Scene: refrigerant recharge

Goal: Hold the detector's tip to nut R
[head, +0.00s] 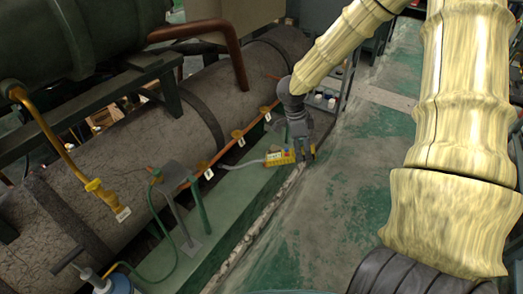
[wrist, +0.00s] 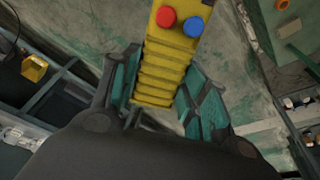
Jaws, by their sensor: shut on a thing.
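My gripper (head: 304,151) is shut on the yellow leak detector (head: 279,158), low beside the green ledge. In the wrist view the detector (wrist: 168,62), with a red and a blue button, sits between the teal finger pads. Its thin grey probe (head: 246,164) reaches left toward the copper pipe (head: 187,182). The tip appears close to the pipe, between two white tags; I cannot tell if it touches anything. Several brass nuts with white tags, such as one tag (head: 208,174) and another (head: 240,141), line the pipe. The tag letters are too small to read, so nut R is not identifiable.
A large dark insulated tank (head: 120,150) lies behind the pipe. A green stand (head: 180,185) and hose rise at the left of the ledge (head: 215,215). A yellow valve with a tag (head: 103,196) hangs at left. The green floor (head: 345,215) to the right is clear.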

